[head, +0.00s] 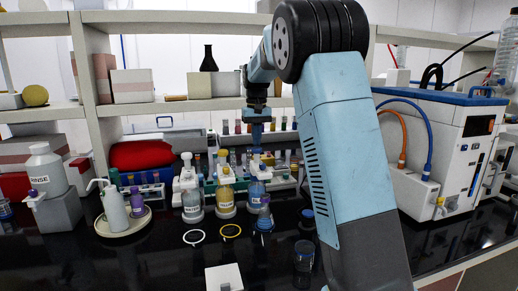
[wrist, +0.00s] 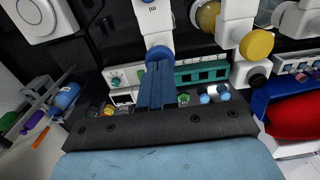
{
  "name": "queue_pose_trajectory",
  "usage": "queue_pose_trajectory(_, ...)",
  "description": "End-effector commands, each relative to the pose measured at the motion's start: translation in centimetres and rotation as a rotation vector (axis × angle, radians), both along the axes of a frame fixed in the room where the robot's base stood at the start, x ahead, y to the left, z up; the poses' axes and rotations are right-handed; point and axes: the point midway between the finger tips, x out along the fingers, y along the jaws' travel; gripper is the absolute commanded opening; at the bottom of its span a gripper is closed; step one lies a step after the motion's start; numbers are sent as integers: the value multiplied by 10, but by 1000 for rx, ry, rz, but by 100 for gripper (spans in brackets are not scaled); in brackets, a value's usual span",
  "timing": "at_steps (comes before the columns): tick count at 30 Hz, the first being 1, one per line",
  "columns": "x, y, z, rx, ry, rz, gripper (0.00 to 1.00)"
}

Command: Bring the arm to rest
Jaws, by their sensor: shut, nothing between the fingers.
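My arm (head: 345,130) is light blue with black joints. It rises from the lower right of the head view and folds over towards the shelf. My gripper (head: 257,140) hangs downward in front of the shelf, above a row of dispenser bottles. Its blue fingers (wrist: 157,82) lie together in the wrist view, with nothing between them. Whether the fingertips touch anything there cannot be told.
A yellow-filled bottle (head: 225,198) and another clear bottle (head: 192,201) stand to the left. White and yellow rings (head: 231,230) lie on the black bench. A glass beaker (head: 303,262) stands close to my arm. A white instrument (head: 440,150) with hoses is at the right.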

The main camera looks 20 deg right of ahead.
Motion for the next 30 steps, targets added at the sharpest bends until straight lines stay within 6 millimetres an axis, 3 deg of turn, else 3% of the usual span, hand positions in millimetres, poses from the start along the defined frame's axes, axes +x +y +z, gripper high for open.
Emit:
queue_pose_trajectory(9, -1, 0, 2, 1, -2, -1, 0)
queue_pose_trajectory(14, -17, -5, 12, 11, -21, -5, 0)
queue_pose_trajectory(24, -105, -16, 45, 53, -120, -15, 0)
queue_pose_trajectory(30, -162, -19, 55, 65, -184, -15, 0)
